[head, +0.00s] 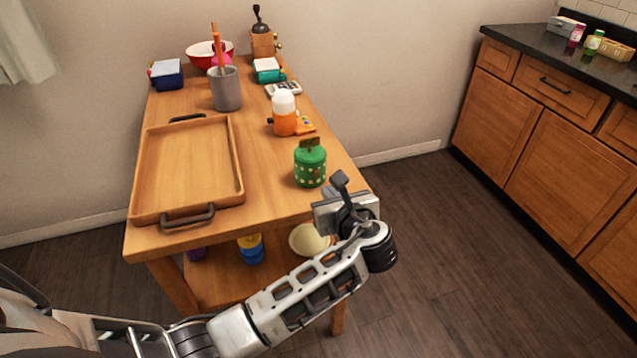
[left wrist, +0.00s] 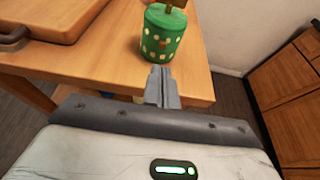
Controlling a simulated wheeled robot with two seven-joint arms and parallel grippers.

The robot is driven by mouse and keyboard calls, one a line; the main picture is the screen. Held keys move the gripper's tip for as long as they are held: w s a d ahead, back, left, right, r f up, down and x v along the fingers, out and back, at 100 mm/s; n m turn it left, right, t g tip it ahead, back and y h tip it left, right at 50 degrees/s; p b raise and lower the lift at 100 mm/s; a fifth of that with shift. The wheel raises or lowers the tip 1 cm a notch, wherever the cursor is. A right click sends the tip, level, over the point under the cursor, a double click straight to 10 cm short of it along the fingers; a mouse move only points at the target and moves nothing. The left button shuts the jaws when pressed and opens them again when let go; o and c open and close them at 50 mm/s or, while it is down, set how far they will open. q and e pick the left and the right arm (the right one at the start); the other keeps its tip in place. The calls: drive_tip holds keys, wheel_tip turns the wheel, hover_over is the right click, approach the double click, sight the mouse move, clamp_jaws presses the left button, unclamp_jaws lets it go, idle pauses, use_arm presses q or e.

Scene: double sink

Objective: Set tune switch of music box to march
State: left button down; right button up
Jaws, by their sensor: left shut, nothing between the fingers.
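The music box appears to be the green cylinder with pale dots (head: 310,165) and a brown piece on top. It stands upright near the table's front right corner. My right gripper is not in view.
A wooden tray (head: 237,195) with dark handles fills the table's left. Behind the box are an orange and white bottle (head: 284,118), a grey utensil holder (head: 227,90) and a wooden grinder (head: 263,44). A lower shelf holds a pale bowl (head: 305,240). Floor to the right is clear.

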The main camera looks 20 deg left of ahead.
use_arm(q)
drive_tip(key=v, duration=0.3)
drive_tip(key=shift+w+f, duration=0.1)
idle(0.3)
drive_tip(key=s+d+f+n+g+h, duration=0.2)
drive_tip(key=s+f+n+h, duration=0.7)
drive_tip(key=f, duration=0.6)
drive_tip(key=s+f+n+t+h, duration=0.1)
drive_tip(key=s+n+h, duration=0.2)
drive_tip(key=s+n, duration=1)
drive_tip(key=n, duration=0.3)
drive_tip(key=shift+t, duration=0.3)
